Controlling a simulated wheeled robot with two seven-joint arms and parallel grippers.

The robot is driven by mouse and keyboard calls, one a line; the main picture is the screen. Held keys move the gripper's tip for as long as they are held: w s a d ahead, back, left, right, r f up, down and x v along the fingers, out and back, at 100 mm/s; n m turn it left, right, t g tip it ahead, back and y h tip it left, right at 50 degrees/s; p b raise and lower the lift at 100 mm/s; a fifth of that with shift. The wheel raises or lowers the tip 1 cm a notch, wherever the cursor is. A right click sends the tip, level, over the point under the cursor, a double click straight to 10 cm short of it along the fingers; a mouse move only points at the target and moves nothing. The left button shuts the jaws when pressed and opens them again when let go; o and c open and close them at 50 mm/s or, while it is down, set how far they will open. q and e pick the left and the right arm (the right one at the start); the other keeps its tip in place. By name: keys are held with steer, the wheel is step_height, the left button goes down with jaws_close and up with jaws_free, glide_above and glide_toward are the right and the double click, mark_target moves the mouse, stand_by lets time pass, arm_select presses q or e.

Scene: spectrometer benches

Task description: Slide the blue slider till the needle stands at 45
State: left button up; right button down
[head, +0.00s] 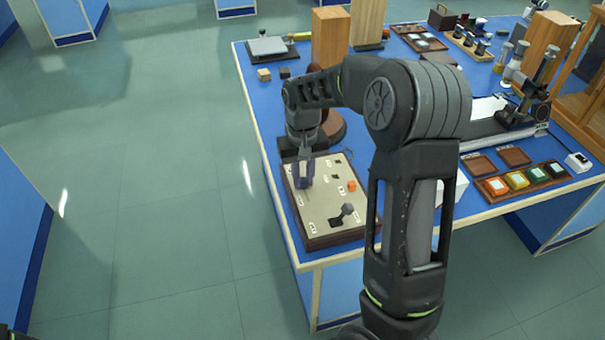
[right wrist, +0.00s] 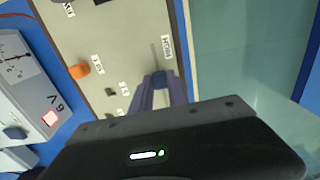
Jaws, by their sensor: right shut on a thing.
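The tan control panel (head: 325,215) lies on the blue bench's near left corner; part of it also shows in the right wrist view (right wrist: 120,25). My right gripper (head: 303,180) points down at the panel's left side. In the right wrist view its fingers (right wrist: 159,88) are shut on the blue slider (right wrist: 158,77), beside a slot and a label. The slider is mostly hidden by the fingers. A white meter (right wrist: 20,75) marked V stands left in that view; its dial is cut off and its needle's reading is too small to tell.
On the panel are an orange knob (head: 351,185) and a black lever (head: 347,211). A tray of coloured blocks (head: 522,180) lies to the right. Wooden blocks (head: 330,38) stand behind. Open floor lies left of the bench.

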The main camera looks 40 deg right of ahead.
steer(key=shift+w+d, duration=0.3)
steer(key=shift+w, duration=0.55)
steer(key=c, duration=1.6)
jaws_free()
steer(key=shift+s, duration=0.1)
steer(key=shift+o, duration=0.5)
steer(key=shift+s+a+r, duration=0.1)
steer(key=shift+s, duration=0.05)
steer(key=shift+o, duration=1.1)
step_height(320, 180, up, 8)
steer(key=shift+b, duration=0.35)
steer(key=shift+f, duration=0.2)
